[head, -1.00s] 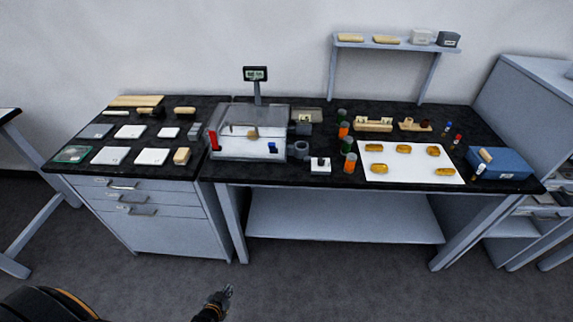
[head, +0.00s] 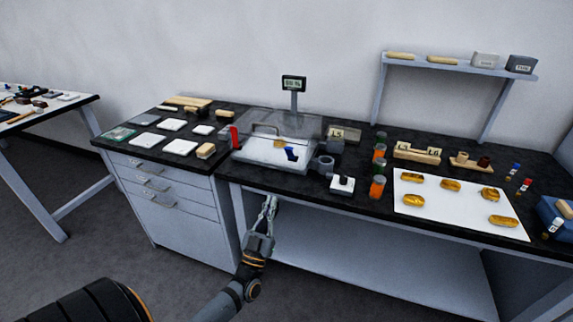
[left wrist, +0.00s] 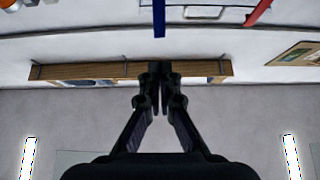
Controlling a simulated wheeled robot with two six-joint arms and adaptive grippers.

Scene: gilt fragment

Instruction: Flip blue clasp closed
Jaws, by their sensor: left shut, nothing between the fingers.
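The blue clasp (head: 291,154) sticks up at the front right of a clear-lidded case (head: 250,157) on the black bench. A red clasp (head: 234,136) stands at the case's left side. My left gripper (head: 271,200) is shut and empty, in front of the bench and below its top edge, pointing up and apart from the clasp. In the left wrist view its closed fingers (left wrist: 160,70) show in the middle. A blue bar (left wrist: 159,18) and a red bar (left wrist: 258,12) show at the top there; I cannot tell surely that they are the clasps. My right gripper is out of view.
A display on a post (head: 293,84) stands behind the case. A grey cup (head: 325,166), a white block (head: 342,185) and orange-and-green jars (head: 378,186) stand to its right. A white sheet (head: 455,218) with gold pieces lies further right.

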